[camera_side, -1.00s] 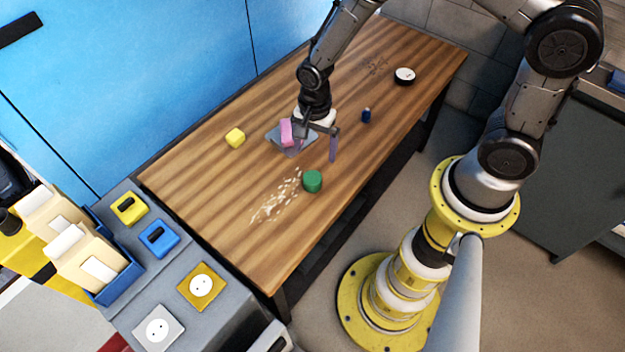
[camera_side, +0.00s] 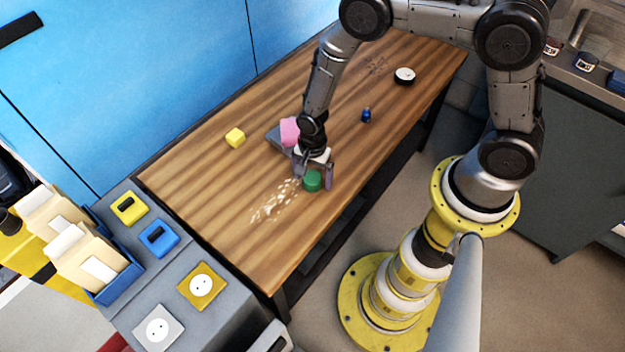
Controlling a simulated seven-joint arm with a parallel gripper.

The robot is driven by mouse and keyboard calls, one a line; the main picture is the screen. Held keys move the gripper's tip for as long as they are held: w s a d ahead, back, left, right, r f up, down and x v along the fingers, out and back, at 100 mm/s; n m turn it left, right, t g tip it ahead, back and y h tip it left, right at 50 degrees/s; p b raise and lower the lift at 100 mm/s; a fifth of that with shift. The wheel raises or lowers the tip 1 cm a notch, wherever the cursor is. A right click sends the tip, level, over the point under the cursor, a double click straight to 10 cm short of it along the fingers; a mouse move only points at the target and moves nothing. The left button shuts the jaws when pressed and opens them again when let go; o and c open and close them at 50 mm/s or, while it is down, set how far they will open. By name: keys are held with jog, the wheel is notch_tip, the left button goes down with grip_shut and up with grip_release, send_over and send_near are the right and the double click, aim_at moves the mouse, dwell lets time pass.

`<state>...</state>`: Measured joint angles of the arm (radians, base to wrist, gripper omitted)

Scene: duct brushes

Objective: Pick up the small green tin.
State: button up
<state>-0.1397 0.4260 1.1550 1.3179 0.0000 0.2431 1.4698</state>
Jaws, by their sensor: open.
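The small green tin (camera_side: 312,182) stands on the wooden table, near its front edge and beside a patch of pale crumbs. My gripper (camera_side: 312,175) is open and points down at the tin. One finger shows on the tin's right side and the other on its left, partly hidden. I cannot tell whether either finger touches the tin. The tin's upper part is partly covered by the gripper.
A pink block (camera_side: 290,131) sits on a grey plate (camera_side: 274,137) behind my gripper. Pale crumbs (camera_side: 275,203) lie left of the tin.

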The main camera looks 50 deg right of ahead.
jog(key=shift+f, duration=0.4)
jog(key=shift+c, duration=0.2)
jog(key=c, duration=1.4)
jog(key=shift+c, duration=0.2)
jog(key=shift+r, duration=0.2)
